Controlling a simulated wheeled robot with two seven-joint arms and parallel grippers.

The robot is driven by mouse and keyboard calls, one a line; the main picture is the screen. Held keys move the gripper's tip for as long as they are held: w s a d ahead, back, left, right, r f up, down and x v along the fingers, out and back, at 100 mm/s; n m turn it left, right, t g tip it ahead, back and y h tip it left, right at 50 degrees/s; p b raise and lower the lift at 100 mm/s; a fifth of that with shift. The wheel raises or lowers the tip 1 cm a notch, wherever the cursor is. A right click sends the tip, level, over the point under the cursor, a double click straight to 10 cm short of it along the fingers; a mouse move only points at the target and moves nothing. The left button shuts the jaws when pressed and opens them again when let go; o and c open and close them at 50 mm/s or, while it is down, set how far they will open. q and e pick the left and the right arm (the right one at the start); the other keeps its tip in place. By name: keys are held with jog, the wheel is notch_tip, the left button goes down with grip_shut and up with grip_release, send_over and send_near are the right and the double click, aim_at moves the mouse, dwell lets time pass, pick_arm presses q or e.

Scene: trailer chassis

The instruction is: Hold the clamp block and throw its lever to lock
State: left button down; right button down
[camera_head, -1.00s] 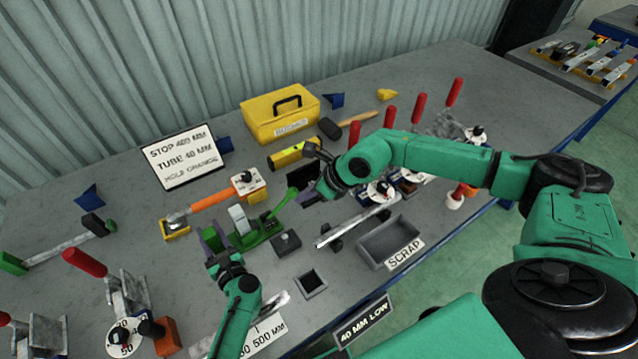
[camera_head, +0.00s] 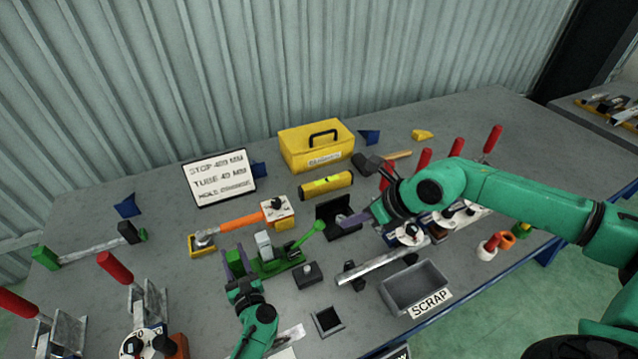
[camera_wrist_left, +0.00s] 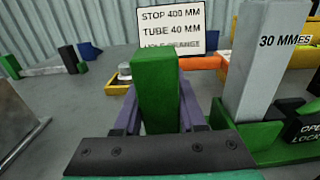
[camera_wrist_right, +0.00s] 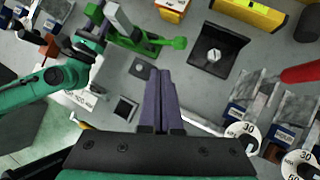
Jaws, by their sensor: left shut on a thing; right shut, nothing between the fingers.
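The green clamp block (camera_head: 266,266) stands on the bench, with a grey upright piece and a green lever (camera_head: 306,241) slanting up to the right. The lever also shows in the right wrist view (camera_wrist_right: 166,43). My left gripper (camera_head: 232,263) is shut on the block's green upright end; the left wrist view shows this green post (camera_wrist_left: 158,88) between the purple fingers. A dark OPEN/LOCK label (camera_wrist_left: 307,128) is partly cut off there. My right gripper (camera_head: 356,219) is shut and empty, above the bench to the right of the lever tip, apart from it.
A small dark block (camera_head: 307,275), a metal bar (camera_head: 376,266) and the scrap tray (camera_head: 414,288) lie in front. The yellow box (camera_head: 316,147) and sign (camera_head: 219,178) stand behind.

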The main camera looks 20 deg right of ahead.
jog(key=m, duration=1.6)
send_near(313, 230)
jog(key=x, duration=0.3)
jog(key=shift+w+a+f+y, duration=0.1)
jog(key=shift+w+f+y, duration=0.2)
jog(key=shift+f, duration=0.3)
